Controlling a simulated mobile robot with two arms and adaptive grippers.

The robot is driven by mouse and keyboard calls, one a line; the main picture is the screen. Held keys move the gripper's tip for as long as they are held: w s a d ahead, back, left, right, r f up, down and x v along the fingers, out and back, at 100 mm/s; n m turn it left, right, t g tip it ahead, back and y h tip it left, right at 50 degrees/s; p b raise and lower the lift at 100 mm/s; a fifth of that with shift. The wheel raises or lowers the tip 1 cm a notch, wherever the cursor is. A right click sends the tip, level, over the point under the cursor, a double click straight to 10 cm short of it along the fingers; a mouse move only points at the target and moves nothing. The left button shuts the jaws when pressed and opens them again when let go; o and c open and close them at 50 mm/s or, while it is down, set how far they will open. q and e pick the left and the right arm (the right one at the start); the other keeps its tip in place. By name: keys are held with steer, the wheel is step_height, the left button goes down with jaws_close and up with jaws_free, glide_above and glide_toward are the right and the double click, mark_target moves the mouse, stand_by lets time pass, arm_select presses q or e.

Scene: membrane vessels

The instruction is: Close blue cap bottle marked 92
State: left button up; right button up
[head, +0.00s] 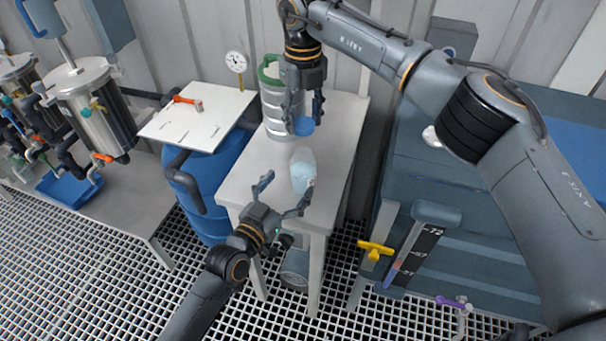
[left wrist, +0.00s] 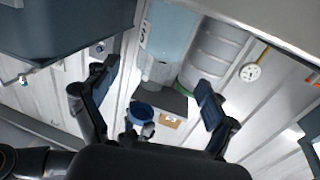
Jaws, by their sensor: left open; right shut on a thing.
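A pale translucent blue bottle (head: 302,168) stands on the white table (head: 255,165), with its top uncovered. It also shows in the left wrist view (left wrist: 170,40), where a marking on its side is too small to read. My right gripper (head: 303,112) is shut on the blue cap (head: 303,126) and holds it above and behind the bottle, apart from it. The blue cap also shows in the left wrist view (left wrist: 143,115). My left gripper (head: 284,192) is open at the near side of the bottle, not gripping it; its fingers also show in the left wrist view (left wrist: 155,93).
A grey vessel with a green top (head: 273,95) stands behind the bottle. A white board (head: 198,115) lies over a blue barrel (head: 215,175) at left. A dark blue cabinet (head: 480,240) stands to the right. The table's front left is clear.

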arm_select(q)
steer(key=x, duration=0.7)
steer(key=shift+c, duration=0.3)
jaws_close()
arm_select(e)
glide_above(303, 152)
steer(key=shift+f, duration=2.5)
steer(key=shift+f, duration=0.85)
steer(key=shift+f, duration=0.6)
